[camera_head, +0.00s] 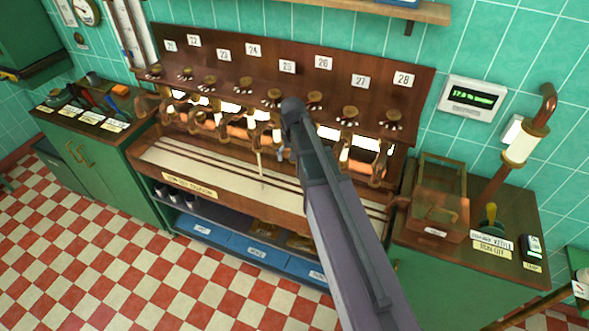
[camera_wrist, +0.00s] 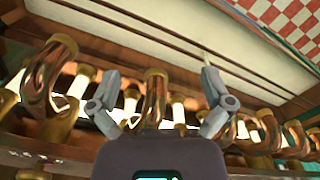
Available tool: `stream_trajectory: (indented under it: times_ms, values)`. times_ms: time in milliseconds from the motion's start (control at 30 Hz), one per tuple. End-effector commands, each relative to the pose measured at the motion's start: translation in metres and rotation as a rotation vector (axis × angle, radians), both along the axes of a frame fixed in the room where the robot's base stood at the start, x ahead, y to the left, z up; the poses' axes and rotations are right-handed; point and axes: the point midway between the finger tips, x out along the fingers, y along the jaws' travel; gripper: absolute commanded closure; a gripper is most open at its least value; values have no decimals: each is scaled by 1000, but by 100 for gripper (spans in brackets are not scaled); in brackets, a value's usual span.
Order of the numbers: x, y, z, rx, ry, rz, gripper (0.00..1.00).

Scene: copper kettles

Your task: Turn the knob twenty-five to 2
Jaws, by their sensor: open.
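Knob 25 (camera_head: 274,96) is a brass knob on the sloping dark wood panel, below the paper label 25 (camera_head: 287,66). Small white marks lie under it, too small to read, so its setting cannot be told. The end of my arm is just right of this knob in the head view and hides my fingers. In the wrist view my gripper (camera_wrist: 158,74) is open. A copper spout (camera_wrist: 155,95) with a brass collar shows between its fingers; contact cannot be told. I cannot make out knob 25 in the wrist view.
Neighbouring knob 24 (camera_head: 245,84) and knob 26 (camera_head: 315,98) sit close on either side. A row of copper spouts runs below the panel, above a pale slatted tray (camera_head: 190,166). A glazed wooden box (camera_head: 436,200) stands right. The checkered floor in front is clear.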

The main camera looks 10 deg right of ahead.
Motion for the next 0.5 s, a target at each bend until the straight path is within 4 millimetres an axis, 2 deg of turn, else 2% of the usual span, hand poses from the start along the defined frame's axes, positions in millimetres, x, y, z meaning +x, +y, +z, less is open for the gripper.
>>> stream_trajectory:
  times_ms: [33,200,500]
  values:
    - [-8,0,-5,0,0,4,0]
    - [-21,0,-10,0,0,17,0]
    - [-26,0,-12,0,0,25,0]
